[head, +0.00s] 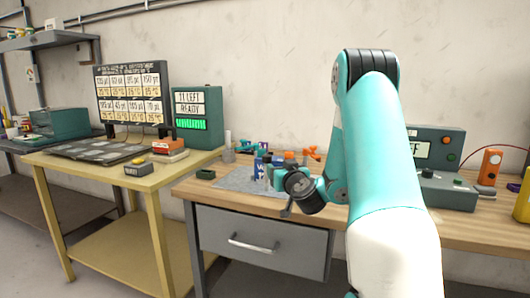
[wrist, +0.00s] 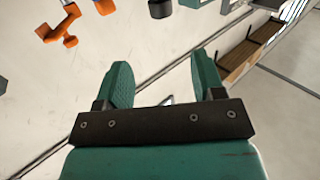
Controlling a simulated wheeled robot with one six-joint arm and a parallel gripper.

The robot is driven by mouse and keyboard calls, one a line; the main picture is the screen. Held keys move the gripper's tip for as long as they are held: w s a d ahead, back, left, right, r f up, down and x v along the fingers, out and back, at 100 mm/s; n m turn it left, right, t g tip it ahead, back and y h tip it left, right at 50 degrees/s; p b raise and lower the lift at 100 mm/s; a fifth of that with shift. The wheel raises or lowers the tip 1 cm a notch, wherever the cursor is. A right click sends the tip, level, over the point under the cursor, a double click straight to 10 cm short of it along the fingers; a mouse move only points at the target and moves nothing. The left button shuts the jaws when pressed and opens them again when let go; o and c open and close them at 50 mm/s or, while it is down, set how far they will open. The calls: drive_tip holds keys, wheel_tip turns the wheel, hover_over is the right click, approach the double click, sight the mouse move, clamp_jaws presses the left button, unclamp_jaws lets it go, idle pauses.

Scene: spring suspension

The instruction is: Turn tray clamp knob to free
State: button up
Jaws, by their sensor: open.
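My gripper (wrist: 163,72) shows in the wrist view with its two green fingers apart and nothing between them. In the head view my arm reaches over the wooden workbench, and its wrist covers part of the items there. Orange parts (wrist: 60,22) lie at the top left of the wrist view, clear of the fingers. A dark round part (wrist: 160,8) is cut by the top edge. Orange pieces (head: 312,153) also show behind my wrist in the head view. I cannot tell which part is the tray clamp knob.
The workbench (head: 470,208) has a grey mat (head: 235,180) and a drawer (head: 262,240). A yellow table (head: 75,166) at left carries a dark panel and a display unit (head: 198,115).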

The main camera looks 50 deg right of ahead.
sight(266, 158)
drive_tip(key=p+x, duration=1.1)
drive_tip(key=x, duration=0.3)
drive_tip(key=shift+w+a+r, duration=0.1)
drive_tip(key=shift+w+r, duration=0.05)
drive_tip(key=shift+w+d+p, duration=0.4)
drive_tip(key=shift+w, duration=0.2)
drive_tip(key=shift+c, duration=0.4)
drive_tip(key=c, duration=1.1)
